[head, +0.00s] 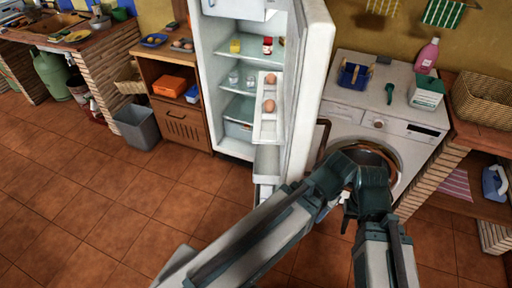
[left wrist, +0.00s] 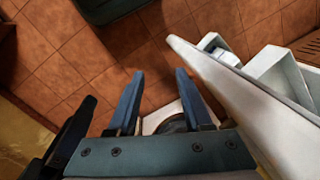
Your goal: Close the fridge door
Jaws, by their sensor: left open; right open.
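The fridge (head: 211,75) stands open in the middle of the head view. Its white door (head: 312,82) is swung wide out toward me, with eggs in its inner shelf. In the left wrist view the door (left wrist: 245,100) slants down the right side. My left gripper (left wrist: 157,75) is open and empty, its fingers just left of the door's edge and apart from it. In the head view it is mostly hidden by my arms. My right gripper (head: 347,212) is open, to the right of the door in front of the washing machine, its fingers small and partly hidden.
The washing machine (head: 372,108) stands close to the right of the door, with a blue basket (head: 355,76) and bottle (head: 427,55) on top. A wooden cabinet (head: 183,124) and grey bin (head: 137,127) stand left of the fridge. The tiled floor (head: 110,215) at left is clear.

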